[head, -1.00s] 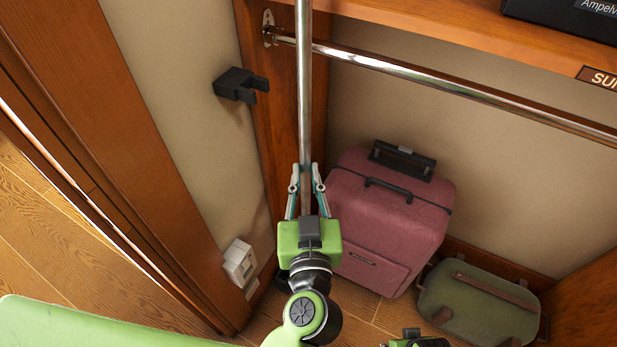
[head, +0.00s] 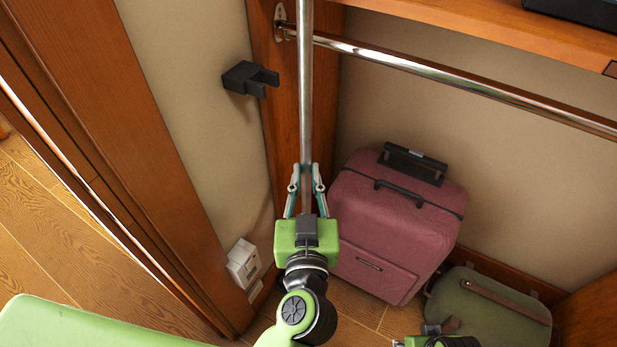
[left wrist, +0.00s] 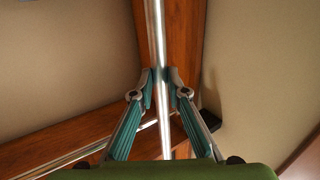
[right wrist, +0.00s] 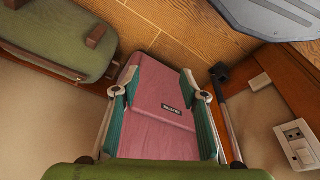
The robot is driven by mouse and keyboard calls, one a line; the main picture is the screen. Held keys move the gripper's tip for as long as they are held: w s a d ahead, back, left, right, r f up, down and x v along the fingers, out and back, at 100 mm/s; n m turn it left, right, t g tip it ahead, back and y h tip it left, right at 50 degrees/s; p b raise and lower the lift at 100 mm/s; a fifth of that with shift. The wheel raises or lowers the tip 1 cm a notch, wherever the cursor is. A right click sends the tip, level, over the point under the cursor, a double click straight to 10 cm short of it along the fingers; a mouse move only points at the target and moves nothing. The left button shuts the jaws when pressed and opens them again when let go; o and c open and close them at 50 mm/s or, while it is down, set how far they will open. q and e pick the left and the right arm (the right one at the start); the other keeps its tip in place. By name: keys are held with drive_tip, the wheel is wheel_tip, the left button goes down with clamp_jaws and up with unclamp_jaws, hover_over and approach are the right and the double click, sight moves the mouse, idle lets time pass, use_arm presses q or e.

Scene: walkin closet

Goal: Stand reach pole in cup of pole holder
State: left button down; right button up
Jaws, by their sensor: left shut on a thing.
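The reach pole (head: 306,110) is a long silver rod, nearly upright in the head view. My left gripper (head: 306,170) is shut on it, and the left wrist view shows the pole (left wrist: 155,35) between its fingers. The pole holder's black forked bracket (head: 250,79) is on the wall, left of the pole and apart from it. In the right wrist view, a grey rod (right wrist: 231,120) runs to a small black piece (right wrist: 219,73) low by the wall; I cannot tell whether the rod's end is inside it. My right gripper (right wrist: 155,88) is open and empty.
A pink suitcase (head: 395,230) stands right of my left gripper. A green bag (head: 490,312) lies farther right. A chrome rail (head: 450,78) crosses under the wooden shelf (head: 480,32). A white socket box (head: 243,264) is low on the left wall.

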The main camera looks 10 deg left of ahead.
drive_tip(key=shift+w+b+v, duration=0.35)
drive_tip(key=shift+b+v, duration=0.85)
drive_tip(key=shift+v, duration=3)
use_arm(q)
drive_tip(key=shift+w+a+f+b, duration=0.6)
drive_tip(key=shift+w+a, duration=0.85)
drive_tip(key=shift+a, duration=2.5)
wheel_tip(320, 180, down, 8)
drive_tip(key=b, duration=0.3)
use_arm(e)
drive_tip(key=w+a+r+t, duration=0.1)
drive_tip(key=w+r+t, duration=0.1)
drive_tip(key=w, duration=0.4)
drive_tip(key=w+a+r+t+y, duration=0.1)
drive_tip(key=w+a+r+t, duration=0.1)
drive_tip(key=w+t, duration=0.2)
drive_tip(key=shift+w+a+t+y, duration=0.3)
drive_tip(key=shift+w+t, duration=0.1)
drive_tip(key=shift+w, duration=0.7)
use_arm(q)
drive_tip(key=shift+r, duration=0.1)
